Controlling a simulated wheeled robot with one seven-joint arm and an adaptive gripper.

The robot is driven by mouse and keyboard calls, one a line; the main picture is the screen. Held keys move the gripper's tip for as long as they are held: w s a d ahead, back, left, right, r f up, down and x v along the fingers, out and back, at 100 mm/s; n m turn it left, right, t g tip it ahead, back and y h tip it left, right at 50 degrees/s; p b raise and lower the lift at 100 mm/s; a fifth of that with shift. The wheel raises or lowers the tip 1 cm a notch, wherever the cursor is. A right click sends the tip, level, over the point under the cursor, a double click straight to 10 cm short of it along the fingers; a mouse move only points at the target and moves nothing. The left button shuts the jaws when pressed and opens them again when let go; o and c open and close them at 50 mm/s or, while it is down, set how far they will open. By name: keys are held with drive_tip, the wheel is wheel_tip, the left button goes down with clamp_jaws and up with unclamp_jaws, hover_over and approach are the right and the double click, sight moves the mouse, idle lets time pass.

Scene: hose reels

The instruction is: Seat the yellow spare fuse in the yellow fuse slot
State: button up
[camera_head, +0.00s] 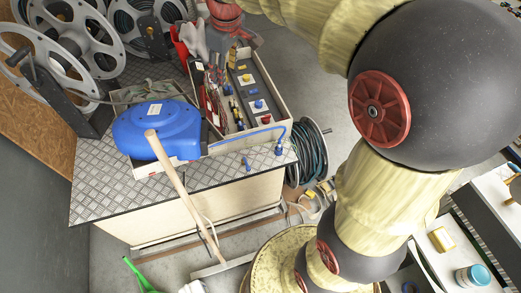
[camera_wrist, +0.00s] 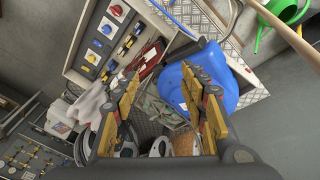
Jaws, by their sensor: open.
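A dark fuse panel (camera_head: 262,96) lies in a pale open-topped box on the workbench, with coloured pieces along it, some on white squares. A row of small loose fuses lies beside it. A small yellow piece, seemingly the yellow spare fuse (camera_head: 231,91), is in that row; yellow pieces also show there in the wrist view (camera_wrist: 137,29). I cannot tell which panel place is the yellow slot. My gripper (camera_wrist: 160,73) is open and empty in the wrist view, with the panel beyond it to the upper left.
A blue hose reel (camera_head: 157,128) sits left of the box, with a wooden handle leaning across the bench front. Large metal reels (camera_head: 62,40) stand behind. The bench's front right is mostly clear.

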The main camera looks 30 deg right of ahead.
drive_tip(key=s+a+f+m+t, duration=0.1)
drive_tip(key=s+a+m, duration=0.1)
drive_tip(key=s, duration=1.1)
drive_tip(key=s+a+f+m+t, duration=0.1)
drive_tip(key=s+m, duration=0.3)
drive_tip(key=s, duration=0.9)
drive_tip(key=shift+s+a+f, duration=0.4)
drive_tip(key=shift+a+f, duration=0.3)
drive_tip(key=shift+a, duration=0.05)
drive_tip(key=shift+f+b, duration=0.9)
